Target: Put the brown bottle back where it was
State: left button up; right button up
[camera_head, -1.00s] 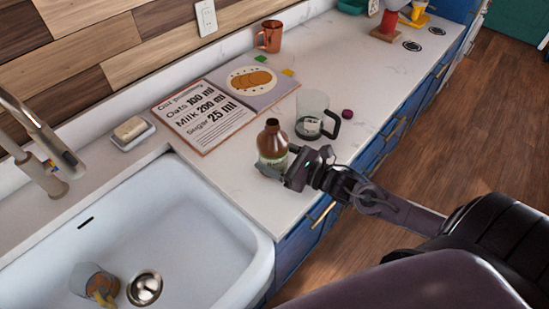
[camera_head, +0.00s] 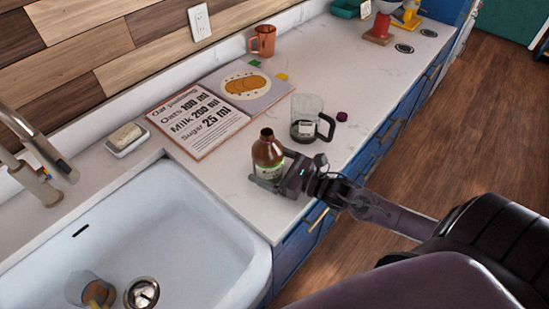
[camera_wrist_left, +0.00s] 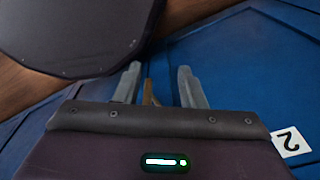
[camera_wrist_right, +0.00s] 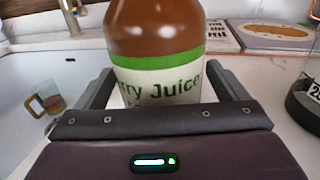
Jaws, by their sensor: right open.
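The brown bottle (camera_head: 267,153), with a green and white label, stands upright on the counter near its front edge, beside the sink. In the right wrist view the bottle (camera_wrist_right: 158,45) is between my right gripper's fingers, its label reading "rry Juice". My right gripper (camera_wrist_right: 165,85) is open around it, with a finger on each side. The bottle's base is hidden by the gripper. My left gripper (camera_wrist_left: 160,86) is open, low in front of blue cabinet fronts, with a brass-coloured piece showing between its fingers; it is not in the head view.
A clear jug (camera_head: 306,120) with a dark handle stands behind and right of the bottle. A recipe board (camera_head: 197,122) lies behind it. The white sink (camera_head: 190,235) is to the left, with a cup (camera_head: 90,290) inside. An orange mug (camera_head: 263,40) stands at the wall.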

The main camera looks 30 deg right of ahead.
jog(key=shift+r, duration=0.2)
jog(key=b+v, duration=0.1)
jog(key=v, duration=0.9)
jog(key=shift+s+d+f+b, duration=0.1)
jog(key=shift+s+d+b, duration=0.1)
jog(key=shift+s+b, duration=0.15)
jog(key=shift+s+d, duration=0.3)
jog(key=shift+s, duration=0.2)
